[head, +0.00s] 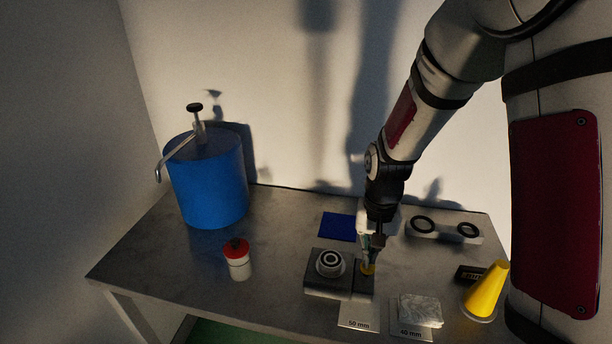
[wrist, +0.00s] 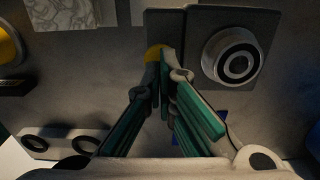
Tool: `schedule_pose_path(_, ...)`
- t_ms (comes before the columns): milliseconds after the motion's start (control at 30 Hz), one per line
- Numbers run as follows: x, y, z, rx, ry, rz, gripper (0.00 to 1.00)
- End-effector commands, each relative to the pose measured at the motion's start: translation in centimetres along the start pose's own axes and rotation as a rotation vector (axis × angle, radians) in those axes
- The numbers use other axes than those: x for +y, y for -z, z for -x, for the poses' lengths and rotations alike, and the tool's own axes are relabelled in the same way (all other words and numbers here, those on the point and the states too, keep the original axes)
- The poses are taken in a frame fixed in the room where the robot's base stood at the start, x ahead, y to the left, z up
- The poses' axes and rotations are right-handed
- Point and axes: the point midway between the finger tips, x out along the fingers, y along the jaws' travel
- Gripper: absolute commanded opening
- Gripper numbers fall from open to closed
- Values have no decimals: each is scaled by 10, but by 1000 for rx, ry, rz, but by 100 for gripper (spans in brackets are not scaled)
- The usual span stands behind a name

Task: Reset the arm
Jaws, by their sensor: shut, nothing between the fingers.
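My gripper (head: 372,246) points down over the right part of the dark grey press block (head: 318,290), its fingers shut and empty. In the wrist view the green-padded fingers (wrist: 163,68) come together beside a round yellow button (wrist: 153,52), partly covering it. The yellow button (head: 368,269) shows just below the fingertips in the head view. I cannot tell whether they touch it. A round light-grey piece with black and white rings (head: 330,262) sits on the block to the left of the button; it is also in the wrist view (wrist: 236,62).
A blue drum with a pump (head: 208,185) stands back left, a red-capped white bottle (head: 238,262) before it. A blue square (head: 338,227) lies behind the block. A two-ring holder (head: 444,230), yellow cone (head: 487,290) and clear packet (head: 420,310) are right. The table's left front is clear.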

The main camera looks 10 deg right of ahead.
Motion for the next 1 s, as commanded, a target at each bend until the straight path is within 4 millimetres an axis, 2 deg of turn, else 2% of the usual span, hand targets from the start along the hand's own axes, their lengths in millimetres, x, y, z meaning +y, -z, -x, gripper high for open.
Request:
schedule_pose_path(67,0,0,4,5,2,3,0)
schedule_pose_path(167,1,-3,21,25,9,14,0)
schedule_pose_path(367,7,-22,86,102,34,68,0)
schedule_pose_path(500,14,-44,129,160,48,111,0)
schedule_pose_path(700,27,-82,179,246,61,173,0)
schedule_pose_path(900,42,-126,215,333,67,232,0)
schedule_pose_path(1000,49,-148,227,374,68,260,0)
